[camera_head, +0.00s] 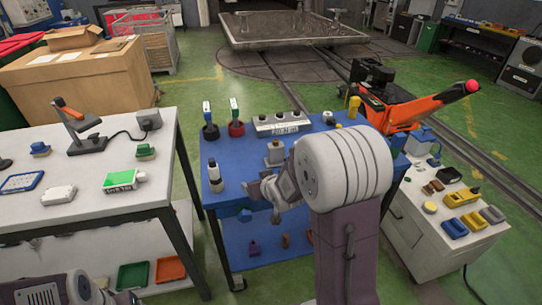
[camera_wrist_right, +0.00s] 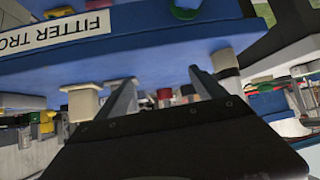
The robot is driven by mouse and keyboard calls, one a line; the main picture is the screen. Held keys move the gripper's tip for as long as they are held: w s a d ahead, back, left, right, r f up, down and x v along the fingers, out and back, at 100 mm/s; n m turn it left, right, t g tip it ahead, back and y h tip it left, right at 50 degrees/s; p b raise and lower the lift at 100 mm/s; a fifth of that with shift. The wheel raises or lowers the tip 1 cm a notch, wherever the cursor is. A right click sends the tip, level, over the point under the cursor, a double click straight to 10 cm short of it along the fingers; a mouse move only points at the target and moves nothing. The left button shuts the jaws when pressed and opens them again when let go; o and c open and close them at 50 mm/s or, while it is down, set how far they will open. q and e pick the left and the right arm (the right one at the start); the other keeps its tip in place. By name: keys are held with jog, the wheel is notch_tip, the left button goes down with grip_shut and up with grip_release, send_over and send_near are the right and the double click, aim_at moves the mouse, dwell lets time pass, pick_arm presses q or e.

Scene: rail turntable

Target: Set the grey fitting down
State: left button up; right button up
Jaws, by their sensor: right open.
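A small grey block-like thing (camera_head: 275,153), which looks like the grey fitting, stands on the blue trolley top (camera_head: 240,158). In the right wrist view, which is upside down, a pale block (camera_wrist_right: 83,103) on the blue surface may be the same thing. My right gripper (camera_wrist_right: 164,88) is open, with nothing between its fingers, and apart from that block. In the head view my right wrist (camera_head: 272,192) is over the trolley's near edge, and its fingertips are hard to make out. My left gripper (camera_head: 85,293) is at the bottom left; its fingers are not clear.
A white bottle with a dark cap (camera_head: 215,177) stands at the trolley's left. A grey socket block (camera_head: 282,124) and red (camera_head: 236,127) and black-based tools are at the back. A white bench (camera_head: 85,205) is left; a cluttered cabinet (camera_head: 415,215) is right.

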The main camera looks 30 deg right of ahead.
aim_at(277, 154)
jog(key=w+d, duration=0.1)
jog(key=d, duration=0.1)
jog(key=w+d+r+t+h, duration=0.1)
jog(key=w+d+r+t, duration=0.1)
jog(key=d, duration=0.1)
jog(key=shift+w+d+r+m, duration=0.1)
jog(key=shift+d+m, duration=0.2)
jog(key=shift+m, duration=0.1)
jog(key=shift+m+t+h, duration=0.4)
jog(key=shift+h, duration=0.1)
jog(key=d, duration=0.4)
jog(key=shift+w+d+p, duration=0.3)
jog(key=shift+d+p, duration=0.05)
jog(key=x, duration=0.3)
jog(key=shift+w+a, duration=0.15)
jog(key=shift+w+f, duration=0.3)
jog(key=shift+w, duration=0.05)
jog(key=x, duration=0.5)
jog(key=shift+d, duration=0.25)
jog(key=shift+s+r, duration=0.1)
jog(key=shift+s, duration=0.05)
jog(key=shift+c, duration=1.2)
grip_shut()
